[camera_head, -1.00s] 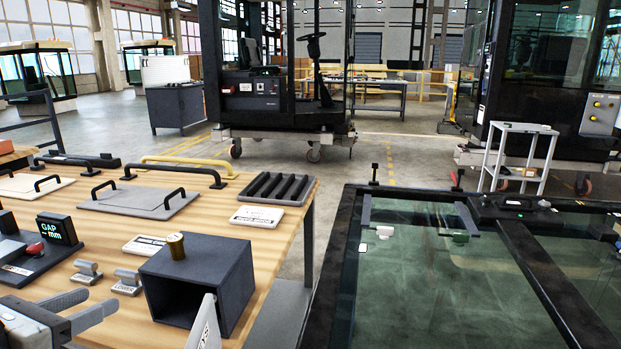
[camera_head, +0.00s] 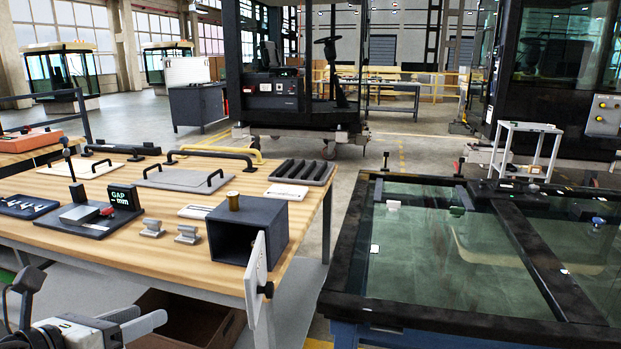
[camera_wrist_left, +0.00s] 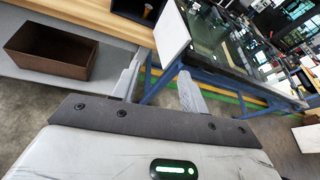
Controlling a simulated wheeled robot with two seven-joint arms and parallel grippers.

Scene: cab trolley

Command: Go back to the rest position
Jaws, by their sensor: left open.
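My left gripper (camera_head: 140,322) shows at the bottom left of the head view, in front of the wooden workbench (camera_head: 110,262) and below its top. Its two grey fingers are apart with nothing between them. In the left wrist view the open fingers (camera_wrist_left: 158,88) point toward the bench and the glass-topped frame. My right gripper is not in view.
On the bench stand a dark open box (camera_head: 247,232) with a white door (camera_head: 256,262) swung out, metal blocks, a gap gauge (camera_head: 90,215) and handles. A brown bin (camera_head: 190,318) sits on the lower shelf. A glass-panelled frame (camera_head: 440,314) stands at right.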

